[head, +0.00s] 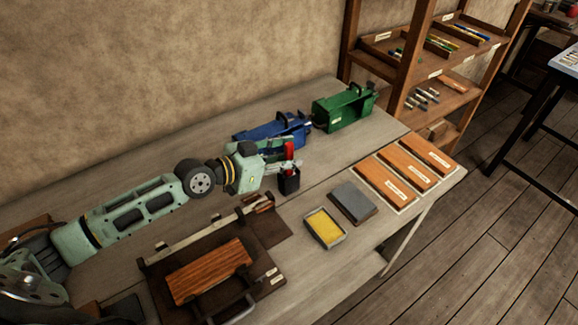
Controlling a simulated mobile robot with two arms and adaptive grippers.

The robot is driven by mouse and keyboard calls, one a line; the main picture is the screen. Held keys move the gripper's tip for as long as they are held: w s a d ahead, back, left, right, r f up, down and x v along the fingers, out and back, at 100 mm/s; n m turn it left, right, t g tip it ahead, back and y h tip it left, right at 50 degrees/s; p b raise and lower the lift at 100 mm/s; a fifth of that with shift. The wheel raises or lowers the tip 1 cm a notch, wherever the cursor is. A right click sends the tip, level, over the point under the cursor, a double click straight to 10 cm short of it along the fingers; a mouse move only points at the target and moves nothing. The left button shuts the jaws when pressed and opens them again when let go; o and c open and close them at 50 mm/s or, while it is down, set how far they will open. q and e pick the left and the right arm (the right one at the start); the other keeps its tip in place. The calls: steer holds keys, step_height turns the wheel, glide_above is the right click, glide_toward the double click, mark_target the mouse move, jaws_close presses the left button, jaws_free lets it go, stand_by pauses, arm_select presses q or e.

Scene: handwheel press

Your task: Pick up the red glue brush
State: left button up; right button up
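The red glue brush (289,151) stands upright, its lower end in a small black pot (289,184) on the workbench. My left gripper (284,157) reaches in from the left at the height of the brush, its fingers on either side of the red handle or very close to it. Part of the brush is hidden by the fingers. I cannot tell whether the fingers touch it. My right gripper is not in view.
Behind the gripper stand a blue box-like tool (268,131) and a green one (343,109). In front lie a wooden board in a press frame (262,290), a yellow-filled tray (325,228), a grey block (352,202) and several orange-brown boards (385,184). A shelf (400,70) stands behind right.

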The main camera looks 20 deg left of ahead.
arm_select(q)
steer(key=shift+w+d+f, duration=0.1)
steer(key=shift+w+d, duration=0.15)
steer(key=shift+c, duration=0.2)
jaws_close()
